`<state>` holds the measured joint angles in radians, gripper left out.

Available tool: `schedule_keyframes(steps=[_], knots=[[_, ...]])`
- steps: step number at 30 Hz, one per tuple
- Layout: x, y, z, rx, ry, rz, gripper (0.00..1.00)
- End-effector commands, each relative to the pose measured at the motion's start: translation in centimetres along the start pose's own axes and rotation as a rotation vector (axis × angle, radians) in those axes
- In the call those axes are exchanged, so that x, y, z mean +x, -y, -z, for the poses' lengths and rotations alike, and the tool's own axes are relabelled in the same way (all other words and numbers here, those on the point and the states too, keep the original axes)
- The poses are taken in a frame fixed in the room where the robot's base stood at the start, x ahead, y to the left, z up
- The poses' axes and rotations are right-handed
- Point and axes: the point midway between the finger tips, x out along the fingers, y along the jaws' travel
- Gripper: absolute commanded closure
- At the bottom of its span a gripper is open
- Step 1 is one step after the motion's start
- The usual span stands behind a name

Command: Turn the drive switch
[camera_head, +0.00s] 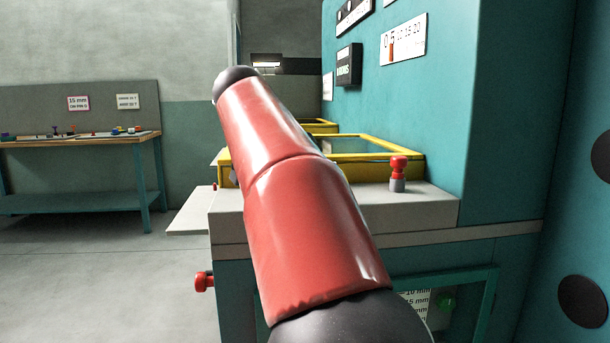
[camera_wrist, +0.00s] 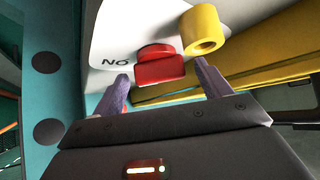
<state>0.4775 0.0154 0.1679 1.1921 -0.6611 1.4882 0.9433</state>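In the wrist view, a red block-like knob (camera_wrist: 160,68) stands on a white plate (camera_wrist: 125,30) lettered "NO"; I cannot tell for sure that it is the drive switch. My gripper (camera_wrist: 163,82) is open, its two purple fingers apart, one toward each side of the red knob. Whether a finger touches it is not clear. A yellow hollow cylinder (camera_wrist: 202,32) sits just right of the knob, close to the right finger. In the head view my red arm hides the gripper. A red-topped knob on a grey base (camera_head: 398,172) stands on the machine's ledge.
Yellow-framed guards (camera_head: 375,155) lie along the grey machine ledge (camera_head: 430,205), beside a tall teal panel (camera_head: 440,100) with signs. A red knob (camera_head: 204,282) sticks out at the lower left, and a green one (camera_head: 447,303) shows below. A workbench (camera_head: 90,140) stands left; floor between is clear.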

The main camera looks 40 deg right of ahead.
Motion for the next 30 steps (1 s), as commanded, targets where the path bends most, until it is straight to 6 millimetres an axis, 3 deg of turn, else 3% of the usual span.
schedule_keyframes(steps=[8, 21, 30], knots=[[-0.3, 0.0, 0.0, -0.001, -0.001, 0.001, 0.24], [-6.8, 0.1, 0.0, -0.002, -0.002, 0.003, 0.24], [-7.8, 0.0, 0.0, -0.001, 0.0, 0.0, 0.24]])
